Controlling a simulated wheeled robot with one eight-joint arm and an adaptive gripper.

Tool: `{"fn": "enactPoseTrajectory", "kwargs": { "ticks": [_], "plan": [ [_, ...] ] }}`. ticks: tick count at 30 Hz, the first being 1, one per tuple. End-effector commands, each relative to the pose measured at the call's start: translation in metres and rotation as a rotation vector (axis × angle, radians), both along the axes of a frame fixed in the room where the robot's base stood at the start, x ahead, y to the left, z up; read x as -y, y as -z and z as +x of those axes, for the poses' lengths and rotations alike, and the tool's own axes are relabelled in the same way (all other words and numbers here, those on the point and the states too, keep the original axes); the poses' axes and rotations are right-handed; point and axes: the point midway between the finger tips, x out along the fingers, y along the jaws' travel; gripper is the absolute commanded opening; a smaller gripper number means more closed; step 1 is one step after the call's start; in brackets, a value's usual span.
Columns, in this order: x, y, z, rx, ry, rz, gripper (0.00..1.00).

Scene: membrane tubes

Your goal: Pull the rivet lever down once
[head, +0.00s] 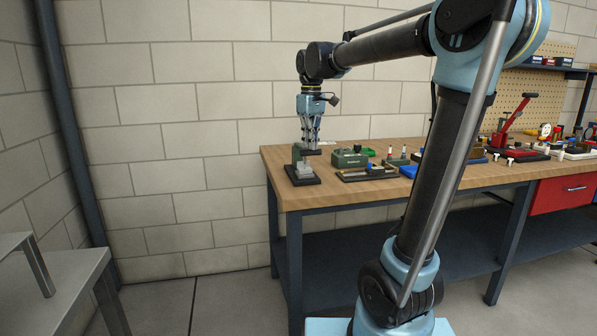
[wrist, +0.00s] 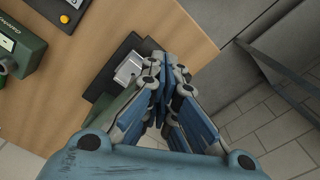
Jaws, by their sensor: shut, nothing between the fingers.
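A small green press (head: 297,154) stands on a black base plate (head: 312,180) at the left end of the bench, with a grey metal block (head: 305,169) at its front. A dark bar (head: 312,152) juts from its top toward the right; it may be the rivet lever. My gripper (head: 311,141) points down just above this bar, shut and empty. I cannot tell whether the fingertips touch it. In the wrist view the shut fingers (wrist: 167,64) are beside the metal block (wrist: 130,68), and they hide part of the press.
A green box (head: 349,158) stands to the right of the press, with trays and small parts beyond it. A red lever press (head: 515,118) stands farther right on the wooden bench (head: 270,160). The bench's left edge is close to the press.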

Motion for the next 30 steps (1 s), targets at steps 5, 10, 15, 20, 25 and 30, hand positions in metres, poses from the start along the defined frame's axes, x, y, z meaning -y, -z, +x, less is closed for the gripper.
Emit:
{"fn": "enactPoseTrajectory", "kwargs": {
  "ticks": [5, 10, 15, 20, 25, 30],
  "plan": [
    [0.0, 0.002, 0.0, 0.0, 0.0, 0.0, 0.0],
    [-0.001, -0.006, 0.004, 0.0, 0.0, 0.0, 0.0],
    [-0.002, -0.016, 0.008, 0.0, 0.0, 0.0, 0.0],
    [-0.003, -0.026, 0.012, 0.0, 0.0, 0.0, 0.0],
    [-0.005, -0.036, 0.016, 0.0, 0.0, 0.0, 0.0],
    [-0.006, -0.046, 0.02, 0.0, 0.0, 0.0, 0.0]
  ]
}}
